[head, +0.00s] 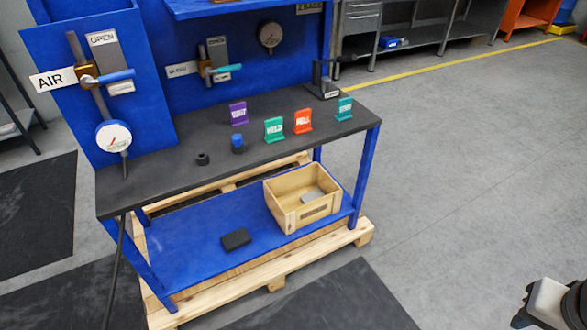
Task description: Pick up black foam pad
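A black foam pad (235,239) lies flat on the blue lower shelf (190,241) of the workbench, near its front edge. It is a small dark block, and nothing covers it. It lies to the left of a wooden crate and apart from it.
The wooden crate (294,222) holds a grey block (313,197). A pallet (275,283) juts out below. Grey floor is clear at right.

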